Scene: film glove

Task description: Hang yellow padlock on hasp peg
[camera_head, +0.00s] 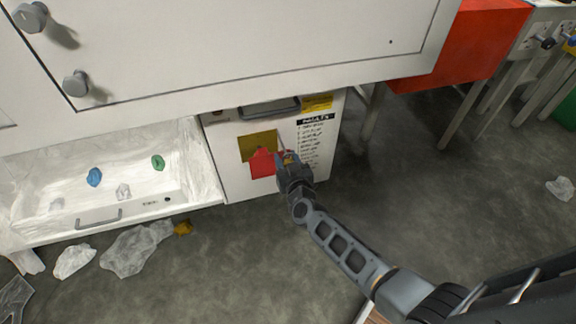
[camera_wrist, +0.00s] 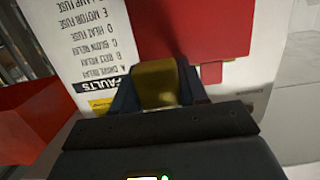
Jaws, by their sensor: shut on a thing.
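My gripper (camera_head: 287,160) is close in front of the white cabinet (camera_head: 222,172), near the right side of its red patch. In the wrist view my gripper (camera_wrist: 158,92) is shut on the yellow padlock (camera_wrist: 155,82), whose body fills the gap between the two fingers. The padlock's shackle cannot be made out. A red panel (camera_wrist: 190,25) is behind the padlock in the wrist view, and the red patch (camera_head: 262,164) shows below an olive-yellow plate (camera_head: 256,145) in the head view. I cannot make out the hasp peg; whether the padlock touches anything is unclear.
A printed fault list (camera_head: 314,145) is on the cabinet front, right of my gripper. An open white drawer (camera_head: 140,190) holding crumpled scraps is at the left. A red box (camera_head: 465,45) is at the upper right. Plastic litter (camera_head: 135,250) lies on the floor; the middle floor is clear.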

